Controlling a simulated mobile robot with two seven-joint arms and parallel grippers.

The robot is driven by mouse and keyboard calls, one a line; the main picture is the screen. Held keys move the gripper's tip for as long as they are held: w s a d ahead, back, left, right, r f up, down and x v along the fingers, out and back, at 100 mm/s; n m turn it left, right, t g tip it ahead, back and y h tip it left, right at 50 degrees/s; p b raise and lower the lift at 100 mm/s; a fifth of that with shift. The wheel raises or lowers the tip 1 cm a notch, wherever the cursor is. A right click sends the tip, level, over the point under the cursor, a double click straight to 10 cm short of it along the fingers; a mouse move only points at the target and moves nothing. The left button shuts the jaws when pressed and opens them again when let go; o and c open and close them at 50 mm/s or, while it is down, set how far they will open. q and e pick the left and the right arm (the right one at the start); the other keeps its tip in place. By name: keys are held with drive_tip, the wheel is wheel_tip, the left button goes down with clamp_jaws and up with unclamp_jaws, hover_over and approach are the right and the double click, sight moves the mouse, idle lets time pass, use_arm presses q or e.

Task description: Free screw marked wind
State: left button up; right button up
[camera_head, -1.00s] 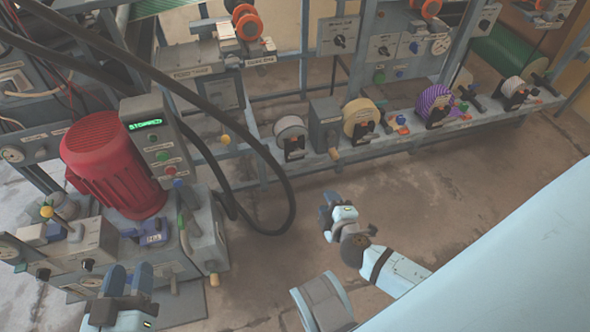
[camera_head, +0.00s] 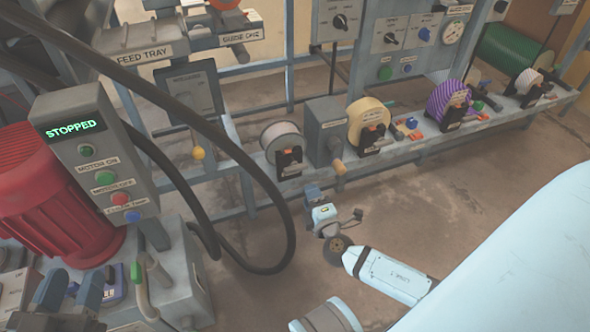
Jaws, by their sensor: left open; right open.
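I cannot make out a label reading "wind" on any part. A row of rolls stands on the grey rail: a grey roll (camera_head: 281,138), a yellow roll (camera_head: 369,118), a purple striped roll (camera_head: 446,98) and a pale roll (camera_head: 528,80). Each has a black holder with a small label too small to read. My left gripper (camera_head: 70,280) is open at the bottom left, in front of the red motor. My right gripper (camera_head: 317,200) is open and empty over the floor, in front of and below the grey roll.
A control box (camera_head: 88,158) shows "STOPPED" beside the red motor (camera_head: 45,205). Thick black hoses (camera_head: 262,165) loop down in front of the frame. A feed tray label (camera_head: 145,54) is at the upper left. The floor (camera_head: 430,200) at centre right is clear.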

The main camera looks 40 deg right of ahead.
sight(297, 170)
use_arm(q)
drive_tip(key=shift+w+a+m+t+b, duration=0.25)
drive_tip(key=shift+w+m+t+b, duration=0.1)
drive_tip(key=shift+m+b, duration=0.45)
use_arm(e)
drive_tip(key=x, duration=1.1)
use_arm(q)
drive_tip(key=shift+r, duration=0.1)
use_arm(e)
clamp_jaws()
